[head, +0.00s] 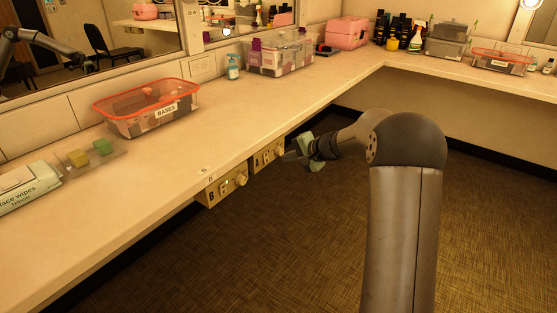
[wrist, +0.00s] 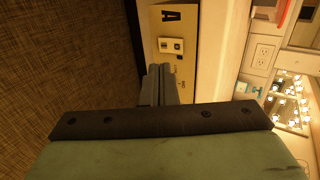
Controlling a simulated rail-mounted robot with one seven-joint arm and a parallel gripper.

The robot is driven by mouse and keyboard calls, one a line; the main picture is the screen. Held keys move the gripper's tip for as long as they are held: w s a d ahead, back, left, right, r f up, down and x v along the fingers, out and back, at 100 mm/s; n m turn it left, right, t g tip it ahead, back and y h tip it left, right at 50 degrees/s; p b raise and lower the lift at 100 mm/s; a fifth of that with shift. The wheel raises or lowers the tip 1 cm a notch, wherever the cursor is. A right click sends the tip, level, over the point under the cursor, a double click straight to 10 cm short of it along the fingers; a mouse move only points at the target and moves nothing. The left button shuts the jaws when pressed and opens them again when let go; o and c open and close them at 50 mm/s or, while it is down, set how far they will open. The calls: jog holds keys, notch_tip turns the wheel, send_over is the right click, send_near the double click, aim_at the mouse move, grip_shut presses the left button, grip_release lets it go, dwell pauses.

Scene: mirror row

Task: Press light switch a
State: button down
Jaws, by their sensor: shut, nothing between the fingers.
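Switch box A (head: 266,158) hangs under the counter's front edge in the head view. In the wrist view its cream panel (wrist: 208,50) carries a black letter A, and a small pale light switch (wrist: 171,45) with dark marks sits below the letter. My gripper (head: 291,157) is just right of box A in the head view, with its fingers toward the panel. In the wrist view the fingertips of my gripper (wrist: 160,68) are together and empty, just below the switch in the picture. They cover part of the panel. I cannot tell whether they touch it.
Switch box B (head: 213,191) with a round knob hangs to the left of box A. Above is the long counter (head: 180,150) with a red-rimmed bin (head: 130,122), a clear caddy (head: 275,60) and a wipes pack (head: 25,187). The carpeted floor (head: 270,240) below is clear.

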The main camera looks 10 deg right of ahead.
jog(key=v, duration=0.7)
jog(key=shift+r+p, duration=0.2)
jog(key=shift+p, duration=0.15)
jog(key=shift+f, duration=0.1)
